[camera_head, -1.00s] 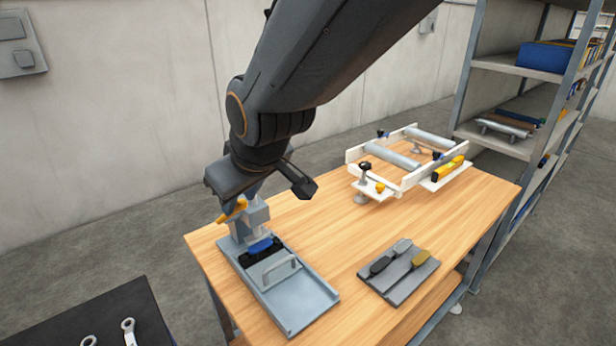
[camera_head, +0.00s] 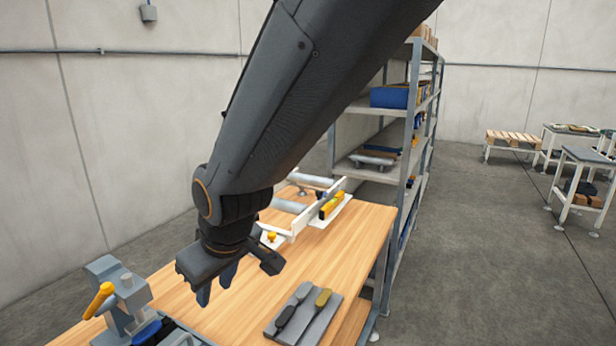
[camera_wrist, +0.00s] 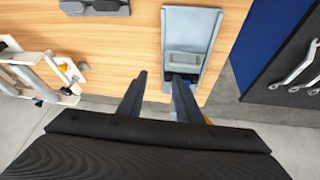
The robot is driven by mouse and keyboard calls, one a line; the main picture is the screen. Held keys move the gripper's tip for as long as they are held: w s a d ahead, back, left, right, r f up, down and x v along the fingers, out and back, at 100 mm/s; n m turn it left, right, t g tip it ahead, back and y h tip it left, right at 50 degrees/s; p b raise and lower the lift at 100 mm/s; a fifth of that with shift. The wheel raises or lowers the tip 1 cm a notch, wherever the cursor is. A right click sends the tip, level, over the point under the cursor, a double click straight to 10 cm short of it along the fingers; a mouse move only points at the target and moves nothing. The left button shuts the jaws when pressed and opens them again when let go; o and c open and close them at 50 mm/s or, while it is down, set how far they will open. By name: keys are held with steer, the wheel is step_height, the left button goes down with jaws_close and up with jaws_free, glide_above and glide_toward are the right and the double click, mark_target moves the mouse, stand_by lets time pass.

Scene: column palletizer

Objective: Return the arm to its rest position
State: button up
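My arm reaches down over the wooden workbench (camera_head: 335,258). My gripper (camera_head: 215,291) points down above the bench in the head view. Its two fingers stand apart with nothing held between them; they show dark in the wrist view (camera_wrist: 160,84). A grey clamp-like device with a yellow lever (camera_head: 123,296) stands left of the gripper in the head view, apart from it. In the wrist view a grey tray (camera_wrist: 191,15) lies beyond the fingers, with a handled block in it. The fingers partly cover the tray's near end.
A white roller frame (camera_head: 288,233) stands behind the gripper on the bench. A loaded shelf rack (camera_head: 405,150) adjoins the bench. Wrenches (camera_wrist: 297,68) lie on a dark surface at right in the wrist view.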

steer(key=w+d+f+m+h+b, duration=0.1)
steer(key=w+d+f+m, duration=0.2)
steer(key=d, duration=0.7)
steer(key=w+d+f+m+h+b, duration=0.1)
steer(key=d+f+m+b, duration=0.2)
steer(key=d, duration=0.8)
steer(key=s+d+f+m+g, duration=0.1)
steer(key=s+d+f+m, duration=0.1)
steer(key=d, duration=0.6)
steer(key=s+d+f+m+g+h+b, duration=0.1)
steer(key=s+d+f+m, duration=0.2)
steer(key=d+f, duration=0.2)
steer(key=shift+s+d+h, duration=0.3)
steer(key=shift+d, duration=1.15)
steer(key=shift+f, duration=0.1)
